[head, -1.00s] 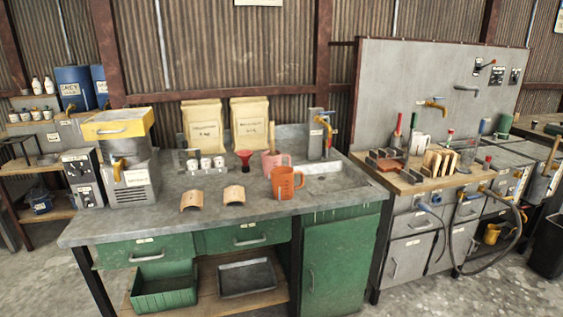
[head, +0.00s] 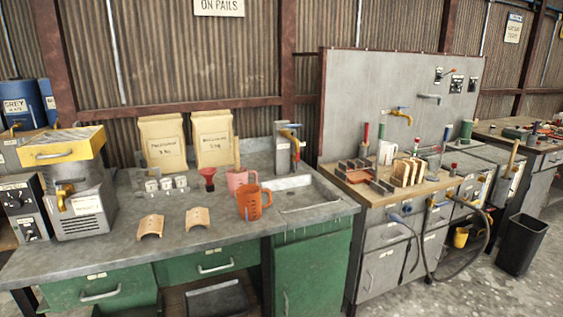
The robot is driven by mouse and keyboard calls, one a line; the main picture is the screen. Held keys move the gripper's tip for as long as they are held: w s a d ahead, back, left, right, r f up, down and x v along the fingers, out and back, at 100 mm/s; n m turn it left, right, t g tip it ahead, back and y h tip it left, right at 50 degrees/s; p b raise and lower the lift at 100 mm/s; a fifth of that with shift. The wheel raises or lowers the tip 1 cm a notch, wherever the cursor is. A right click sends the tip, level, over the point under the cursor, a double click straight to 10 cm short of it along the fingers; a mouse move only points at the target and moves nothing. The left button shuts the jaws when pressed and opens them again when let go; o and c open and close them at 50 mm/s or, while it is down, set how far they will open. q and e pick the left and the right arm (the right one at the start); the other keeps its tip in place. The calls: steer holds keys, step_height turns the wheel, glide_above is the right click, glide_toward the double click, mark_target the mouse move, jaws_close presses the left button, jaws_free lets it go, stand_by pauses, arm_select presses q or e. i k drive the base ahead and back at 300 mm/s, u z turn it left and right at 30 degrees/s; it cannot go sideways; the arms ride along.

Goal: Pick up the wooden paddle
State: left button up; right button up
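A thin wooden stick, which looks like the handle of the wooden paddle (head: 237,153), stands upright at the pink jug (head: 236,179) on the grey workbench. Its lower end is hidden, and I cannot tell whether it is inside the jug or behind it. An orange measuring jug (head: 250,204) stands just in front. Another wooden handle (head: 513,156) leans up from the grey units at the far right; its lower end is hard to make out. Neither of my grippers is in view.
The workbench (head: 110,255) also holds two curved wooden pieces (head: 150,227), a red funnel (head: 208,178), paper bags (head: 162,143) and a yellow-topped machine (head: 75,185). A sink (head: 305,192) is at its right end. A black bin (head: 522,244) stands on the floor at the right.

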mark_target(238, 170)
steer(key=z, duration=0.15)
steer(key=i, duration=0.95)
steer(key=u, duration=0.85)
steer(key=i, duration=0.55)
steer(key=u, duration=0.6)
